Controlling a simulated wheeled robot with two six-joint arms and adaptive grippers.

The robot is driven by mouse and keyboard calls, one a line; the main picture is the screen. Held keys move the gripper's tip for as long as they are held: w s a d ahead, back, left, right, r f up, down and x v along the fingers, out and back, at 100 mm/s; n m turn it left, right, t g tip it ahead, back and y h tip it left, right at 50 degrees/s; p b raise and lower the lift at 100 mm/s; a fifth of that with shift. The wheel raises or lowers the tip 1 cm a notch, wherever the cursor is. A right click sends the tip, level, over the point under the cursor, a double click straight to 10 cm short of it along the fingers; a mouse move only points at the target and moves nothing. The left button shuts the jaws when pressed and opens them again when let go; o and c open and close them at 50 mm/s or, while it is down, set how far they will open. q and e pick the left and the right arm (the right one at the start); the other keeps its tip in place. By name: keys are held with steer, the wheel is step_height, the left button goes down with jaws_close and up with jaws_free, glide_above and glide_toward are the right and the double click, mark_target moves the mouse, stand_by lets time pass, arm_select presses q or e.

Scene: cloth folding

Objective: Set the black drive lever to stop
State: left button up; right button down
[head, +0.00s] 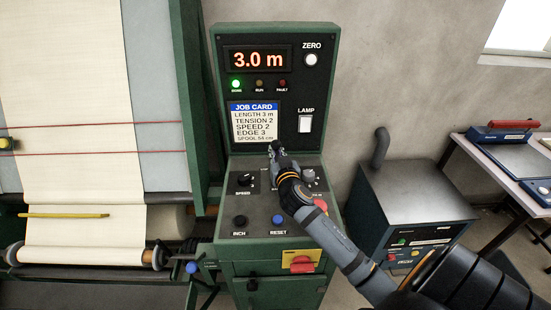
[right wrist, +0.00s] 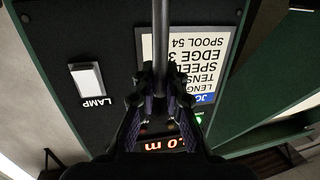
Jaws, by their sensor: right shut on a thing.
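The black drive lever (right wrist: 160,38) shows in the right wrist view as a dark upright rod between my fingers. In the head view my right gripper (head: 275,147) is at the back of the console's sloping panel, just below the job card. It also shows in the right wrist view (right wrist: 160,78), with its fingers shut on the rod. The gripper and arm hide most of the lever and its position labels in the head view, so I cannot tell its setting. My left gripper is not in view.
The green console (head: 225,175) has a speed knob (head: 244,179), an inch button (head: 239,221), a blue reset button (head: 278,221) and a red switch (head: 301,264). The display (head: 257,59) reads 3.0 m, and the green lamp (head: 236,84) is lit.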

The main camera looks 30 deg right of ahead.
steer(key=c, duration=1.6)
jaws_free()
steer(key=shift+s+r, duration=0.1)
steer(key=shift+r, duration=0.35)
steer(key=shift+o, duration=1.3)
steer(key=shift+s, duration=0.15)
steer(key=shift+o, duration=0.2)
steer(key=shift+s+r, duration=0.1)
steer(key=shift+a, duration=0.3)
steer(key=shift+f, duration=0.2)
steer(key=shift+s+f, duration=0.1)
steer(key=shift+s, duration=0.25)
steer(key=v, duration=1.1)
steer(key=shift+a, duration=0.2)
steer(key=shift+s, duration=0.1)
